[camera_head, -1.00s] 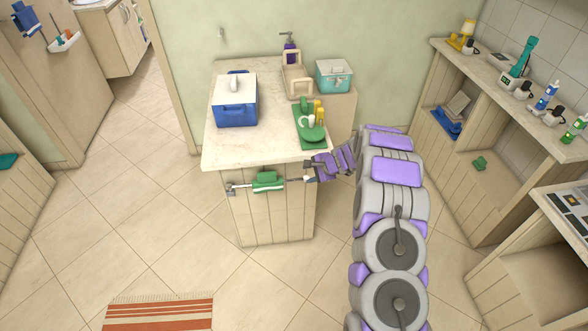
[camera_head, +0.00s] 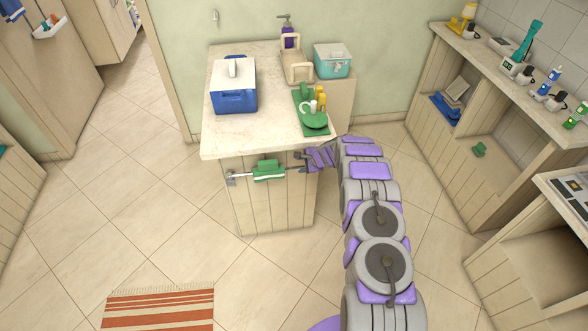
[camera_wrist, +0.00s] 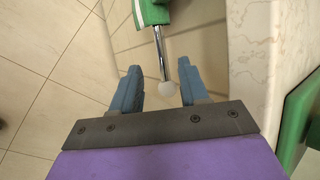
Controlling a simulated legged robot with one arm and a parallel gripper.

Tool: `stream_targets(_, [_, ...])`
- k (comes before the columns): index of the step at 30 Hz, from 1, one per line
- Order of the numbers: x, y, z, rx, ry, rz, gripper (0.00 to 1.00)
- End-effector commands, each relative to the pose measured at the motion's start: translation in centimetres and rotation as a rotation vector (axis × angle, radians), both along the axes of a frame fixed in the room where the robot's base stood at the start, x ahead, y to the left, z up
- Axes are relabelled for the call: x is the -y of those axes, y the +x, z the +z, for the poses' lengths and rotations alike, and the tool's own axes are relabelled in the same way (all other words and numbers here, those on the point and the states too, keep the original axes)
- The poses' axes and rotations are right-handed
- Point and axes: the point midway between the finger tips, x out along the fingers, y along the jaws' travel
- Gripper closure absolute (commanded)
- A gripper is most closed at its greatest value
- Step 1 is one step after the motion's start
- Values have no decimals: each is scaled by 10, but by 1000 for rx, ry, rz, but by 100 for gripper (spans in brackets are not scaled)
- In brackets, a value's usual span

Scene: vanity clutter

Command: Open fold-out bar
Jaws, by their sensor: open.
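The fold-out bar (camera_head: 294,169) is a thin metal rod along the front of the wooden cabinet, under the countertop edge. A green cloth with a white stripe (camera_head: 268,171) hangs over its middle. In the wrist view the bar (camera_wrist: 161,52) ends in a pale round knob (camera_wrist: 168,88). My gripper (camera_head: 303,162) is at the bar's right end. In the wrist view its blue fingers (camera_wrist: 158,68) are open, one on each side of the bar's end, with gaps showing. Whether the knob is level with the fingers in depth is unclear.
A shelf unit (camera_head: 450,110) stands at right. A striped rug (camera_head: 158,308) lies on the floor. Floor at left is clear.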

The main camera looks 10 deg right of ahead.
Motion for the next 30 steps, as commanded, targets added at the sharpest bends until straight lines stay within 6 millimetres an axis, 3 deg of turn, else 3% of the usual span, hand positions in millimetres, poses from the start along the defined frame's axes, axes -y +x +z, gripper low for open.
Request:
stream_targets(6, [-8, 16, -27, 3, 3, 1, 56])
stream_targets(16, [-26, 34, -54, 1, -1, 2, 56])
stream_targets(30, [-27, 42, -62, 1, 1, -2, 56])
